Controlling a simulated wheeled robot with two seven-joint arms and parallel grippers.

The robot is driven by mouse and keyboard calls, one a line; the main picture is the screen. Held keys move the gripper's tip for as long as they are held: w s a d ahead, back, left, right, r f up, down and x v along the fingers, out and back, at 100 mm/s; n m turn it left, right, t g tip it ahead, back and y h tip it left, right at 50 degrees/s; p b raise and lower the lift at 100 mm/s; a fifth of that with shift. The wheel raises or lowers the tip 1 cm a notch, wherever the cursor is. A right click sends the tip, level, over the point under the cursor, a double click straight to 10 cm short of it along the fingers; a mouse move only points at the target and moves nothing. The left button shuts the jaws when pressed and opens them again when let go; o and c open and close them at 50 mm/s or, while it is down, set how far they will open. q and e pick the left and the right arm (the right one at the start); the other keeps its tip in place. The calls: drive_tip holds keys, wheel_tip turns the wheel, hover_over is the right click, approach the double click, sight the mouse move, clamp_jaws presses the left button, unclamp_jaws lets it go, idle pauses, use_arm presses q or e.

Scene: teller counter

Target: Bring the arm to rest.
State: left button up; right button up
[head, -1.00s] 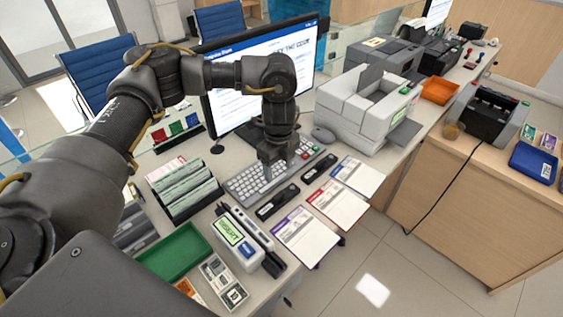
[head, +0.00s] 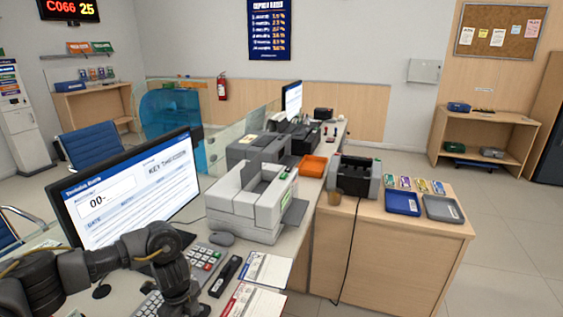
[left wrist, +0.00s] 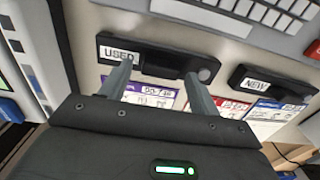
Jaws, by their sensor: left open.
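My left arm enters the head view at the lower left, with its wrist (head: 172,270) over the keyboard (head: 203,258). Its fingertips are cut off by the bottom edge there. The keyboard also shows along the top of the left wrist view (left wrist: 255,15). I cannot tell whether the fingers touch anything. My right gripper is not in view.
A monitor (head: 125,195) stands close behind the arm. A white machine (head: 250,205) and a mouse (head: 222,239) are right of it. Printed cards (head: 265,268) lie near the counter's front edge. An orange tray (head: 312,166) is farther back. The floor at right is clear.

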use_arm(q)
drive_tip(key=shift+f, duration=0.65)
drive_tip(key=shift+r, duration=0.3)
drive_tip(key=shift+f, duration=0.1)
